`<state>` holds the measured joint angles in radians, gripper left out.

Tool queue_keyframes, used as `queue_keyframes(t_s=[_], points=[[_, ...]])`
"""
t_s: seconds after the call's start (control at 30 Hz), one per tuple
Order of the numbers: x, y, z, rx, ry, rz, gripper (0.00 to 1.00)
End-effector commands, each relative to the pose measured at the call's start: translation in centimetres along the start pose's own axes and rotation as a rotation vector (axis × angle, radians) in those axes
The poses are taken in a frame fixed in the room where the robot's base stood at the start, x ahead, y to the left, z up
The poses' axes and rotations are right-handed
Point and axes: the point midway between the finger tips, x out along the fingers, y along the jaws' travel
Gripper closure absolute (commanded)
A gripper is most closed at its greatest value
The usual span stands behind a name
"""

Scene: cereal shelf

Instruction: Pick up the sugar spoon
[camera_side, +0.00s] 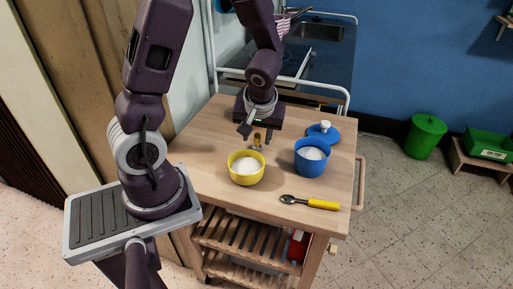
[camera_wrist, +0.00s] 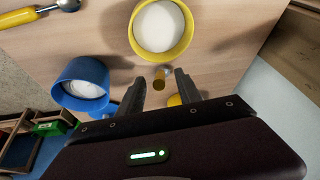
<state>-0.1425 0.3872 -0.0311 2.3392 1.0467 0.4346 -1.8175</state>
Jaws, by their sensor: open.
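A spoon with a yellow handle (camera_side: 322,204) and a dark metal bowl lies flat near the cart's front right edge; its handle shows at the top left of the wrist view (camera_wrist: 18,17). A yellow bowl (camera_side: 234,178) with white contents stands mid-cart; it also shows in the wrist view (camera_wrist: 184,48). A small golden-brown piece (camera_side: 257,140), perhaps another spoon's handle, shows at the bowl's back rim and between my fingers in the wrist view (camera_wrist: 159,85). My gripper (camera_side: 257,133) is open behind the yellow bowl, its fingers on either side of that piece, with no grip visible.
A blue pot (camera_side: 311,168) with white contents stands right of the yellow bowl. A blue lid (camera_side: 316,132) with a pale knob lies behind it. The wooden cart top (camera_side: 205,152) is clear at the left. A green bin (camera_side: 425,137) stands on the floor.

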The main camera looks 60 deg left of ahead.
Motion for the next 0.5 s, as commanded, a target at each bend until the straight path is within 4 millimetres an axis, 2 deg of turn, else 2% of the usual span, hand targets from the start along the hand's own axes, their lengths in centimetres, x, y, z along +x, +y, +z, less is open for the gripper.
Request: queue_keyframes(t_s=[0.13,0.3,0.5], points=[[1.6,0.1,-0.2,0.001,-0.002,-0.002,0.58],[4.8,0.2,-0.9,0.004,-0.002,-0.003,0.58],[6.0,0.2,-0.9,-0.001,-0.001,0.000,0.58]])
